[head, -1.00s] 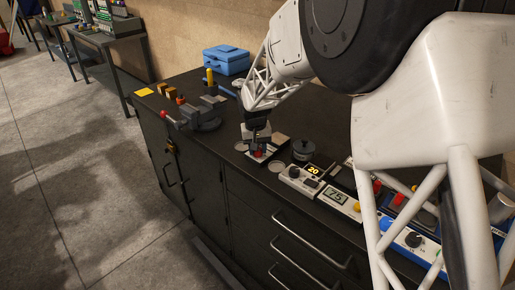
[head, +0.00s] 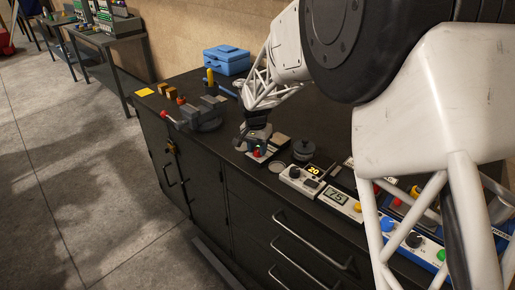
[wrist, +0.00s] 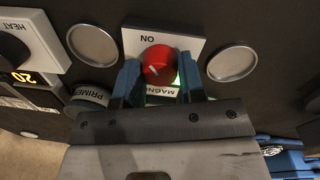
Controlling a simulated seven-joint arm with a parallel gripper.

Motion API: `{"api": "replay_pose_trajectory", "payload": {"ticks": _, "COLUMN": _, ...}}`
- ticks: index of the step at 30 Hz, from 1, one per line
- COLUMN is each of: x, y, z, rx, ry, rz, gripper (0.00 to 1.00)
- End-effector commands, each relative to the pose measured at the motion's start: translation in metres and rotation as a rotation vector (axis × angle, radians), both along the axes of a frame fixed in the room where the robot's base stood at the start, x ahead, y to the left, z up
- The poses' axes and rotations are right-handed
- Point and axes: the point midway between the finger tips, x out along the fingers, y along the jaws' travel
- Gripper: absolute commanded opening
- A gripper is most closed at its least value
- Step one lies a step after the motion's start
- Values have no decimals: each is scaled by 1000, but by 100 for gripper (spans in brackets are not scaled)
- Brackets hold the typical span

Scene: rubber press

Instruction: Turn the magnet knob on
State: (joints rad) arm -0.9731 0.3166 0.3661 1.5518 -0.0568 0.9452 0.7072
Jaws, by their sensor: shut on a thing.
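The magnet knob is a round red knob (wrist: 159,64) with a short white mark, on a white plate (wrist: 184,42) lettered ON and MAGNET. A green glow shows on the plate beside the knob. In the wrist view my gripper (wrist: 160,74) has its blue fingers on either side of the knob, shut on it. In the head view the gripper (head: 257,146) is low over the bench with the red knob (head: 257,153) partly hidden under it. Part of the MAGNET lettering is covered by the gripper.
Round metal discs (wrist: 232,63) lie on both sides of the plate. A primer container (wrist: 90,97) and the heat unit (wrist: 28,45) reading 20 are close by. A vise (head: 203,115) stands farther left on the dark bench, and a blue toolbox (head: 227,60) at the back.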

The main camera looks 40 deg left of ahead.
Motion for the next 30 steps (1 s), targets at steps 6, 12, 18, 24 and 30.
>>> {"api": "replay_pose_trajectory", "payload": {"ticks": 6, "x": 1, "y": 1, "z": 2, "rx": 3, "ry": -2, "rz": -1, "gripper": 13}}
{"api": "replay_pose_trajectory", "payload": {"ticks": 12, "x": 1, "y": 0, "z": 2, "rx": 3, "ry": -1, "rz": 0, "gripper": 55}}
{"api": "replay_pose_trajectory", "payload": {"ticks": 18, "x": 0, "y": 0, "z": 1, "rx": 1, "ry": -1, "rz": 0, "gripper": 62}}
{"api": "replay_pose_trajectory", "payload": {"ticks": 24, "x": 0, "y": 0, "z": 2, "rx": 1, "ry": -1, "rz": 0, "gripper": 62}}
{"api": "replay_pose_trajectory", "payload": {"ticks": 30, "x": 0, "y": 1, "z": 15, "rx": 3, "ry": -1, "rz": 0, "gripper": 62}}
